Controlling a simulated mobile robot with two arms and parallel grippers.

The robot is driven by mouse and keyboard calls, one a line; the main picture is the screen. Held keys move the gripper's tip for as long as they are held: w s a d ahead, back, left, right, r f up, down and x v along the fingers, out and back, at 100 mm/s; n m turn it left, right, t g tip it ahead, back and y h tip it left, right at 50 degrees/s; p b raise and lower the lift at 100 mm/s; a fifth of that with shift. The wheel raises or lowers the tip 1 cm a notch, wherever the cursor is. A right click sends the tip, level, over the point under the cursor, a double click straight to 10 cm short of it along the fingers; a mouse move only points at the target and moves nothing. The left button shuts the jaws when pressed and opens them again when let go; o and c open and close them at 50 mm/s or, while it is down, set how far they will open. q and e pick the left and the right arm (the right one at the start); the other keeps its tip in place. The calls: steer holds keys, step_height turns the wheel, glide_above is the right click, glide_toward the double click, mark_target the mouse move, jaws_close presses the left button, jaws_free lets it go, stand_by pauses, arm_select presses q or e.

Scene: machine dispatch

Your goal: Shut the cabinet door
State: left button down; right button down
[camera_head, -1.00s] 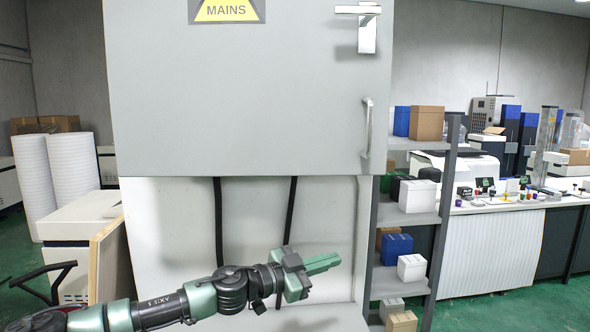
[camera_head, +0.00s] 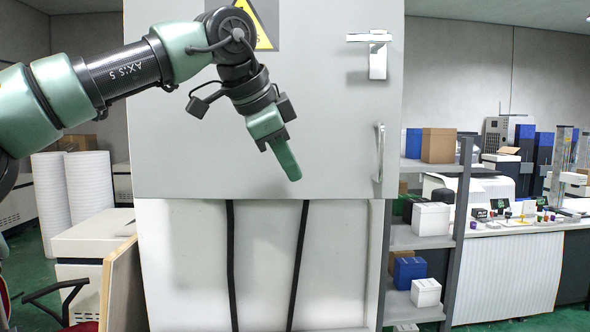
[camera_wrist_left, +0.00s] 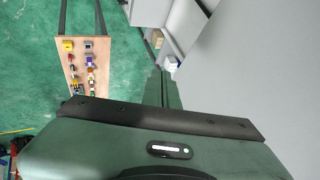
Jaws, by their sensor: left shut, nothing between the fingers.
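The cabinet door (camera_head: 320,130) is a large flat grey panel, seen face on in the head view. It has a vertical bar handle (camera_head: 379,153) near its right edge and a lever latch (camera_head: 377,52) above that. I cannot tell whether a gap remains behind its edge. My left gripper (camera_head: 293,174) is shut and empty, in front of the door's lower middle, left of the handle, pointing down. Its arm hides part of the warning sign (camera_head: 266,27). In the left wrist view, the shut fingers (camera_wrist_left: 170,88) show beside a plain grey surface. My right gripper is not in view.
A shelf rack (camera_head: 455,220) with several boxes stands right of the cabinet, with a cluttered workbench (camera_head: 520,226) beyond. White rolls (camera_head: 90,187) and a leaning board (camera_head: 121,285) are at the left. Green floor shows in the wrist view (camera_wrist_left: 35,60).

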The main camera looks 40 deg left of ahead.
mark_target(303, 181)
arm_select(q)
steer(key=w+a+f+p, duration=0.1)
steer(key=w+f, duration=0.1)
steer(key=w+f+p, duration=0.2)
steer(key=w+a+f+p, duration=0.1)
steer(key=w+f, duration=0.1)
steer(key=w, duration=0.1)
steer(key=shift+w+a+f+p, duration=0.1)
steer(key=shift+a+p, duration=0.2)
steer(key=shift+a, duration=0.05)
steer(key=shift+w+a+f, duration=0.15)
steer(key=shift+w+a, duration=0.15)
steer(key=shift+a, duration=0.1)
steer(key=shift+w+a+p, duration=0.65)
steer(key=shift+w+a, duration=0.5)
steer(key=shift+a, duration=0.05)
steer(key=shift+d+r, duration=0.15)
steer(key=shift+r, duration=0.1)
